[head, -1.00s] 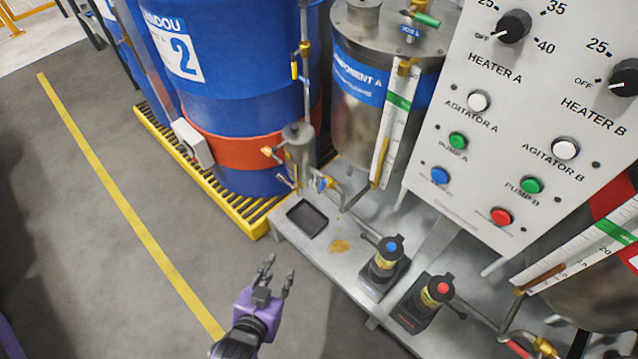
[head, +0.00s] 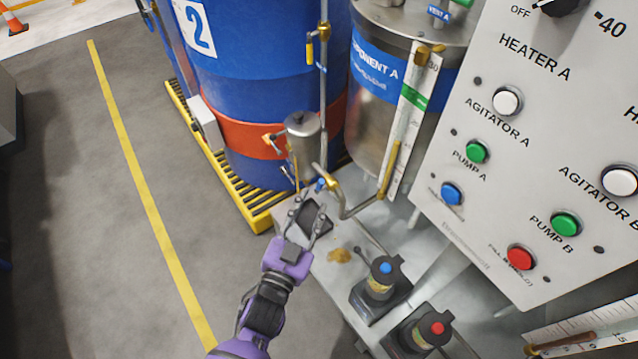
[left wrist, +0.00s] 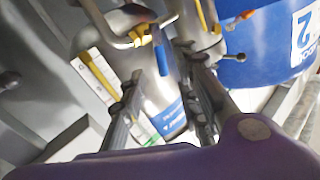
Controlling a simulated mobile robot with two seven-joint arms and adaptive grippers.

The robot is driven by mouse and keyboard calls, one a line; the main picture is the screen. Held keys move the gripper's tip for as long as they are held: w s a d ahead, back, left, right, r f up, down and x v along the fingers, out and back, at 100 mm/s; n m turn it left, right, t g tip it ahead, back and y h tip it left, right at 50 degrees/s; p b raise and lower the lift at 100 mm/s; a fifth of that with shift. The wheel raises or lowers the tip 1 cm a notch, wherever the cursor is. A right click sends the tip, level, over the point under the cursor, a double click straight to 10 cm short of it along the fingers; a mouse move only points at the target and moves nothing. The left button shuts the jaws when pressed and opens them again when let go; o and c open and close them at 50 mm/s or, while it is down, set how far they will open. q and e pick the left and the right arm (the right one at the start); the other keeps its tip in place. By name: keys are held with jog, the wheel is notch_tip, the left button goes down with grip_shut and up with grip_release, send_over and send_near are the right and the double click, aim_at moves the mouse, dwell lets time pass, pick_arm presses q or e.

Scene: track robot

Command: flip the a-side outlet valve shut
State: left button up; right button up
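The A-side outlet valve is on the pipe below the component A tank (head: 375,120). Its small blue handle (head: 322,185) shows just beyond my left gripper (head: 314,208). In the left wrist view the blue handle (left wrist: 161,50) appears between and beyond the fingers, on a brass fitting of a bent pipe (left wrist: 115,38). The left gripper (left wrist: 165,95) has its fingers apart and holds nothing. I cannot tell whether a finger touches the handle. My right gripper is not in view.
A strainer canister (head: 302,135) with yellow-handled valves stands close behind the gripper. A black tray (head: 318,222) lies beneath the fingers. Two pumps, blue-topped (head: 382,285) and red-topped (head: 425,335), and the control panel (head: 500,190) are at right.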

aim_at(319, 188)
pick_arm(q)
jog(key=x, duration=0.7)
jog(key=shift+w, duration=0.2)
grip_shut()
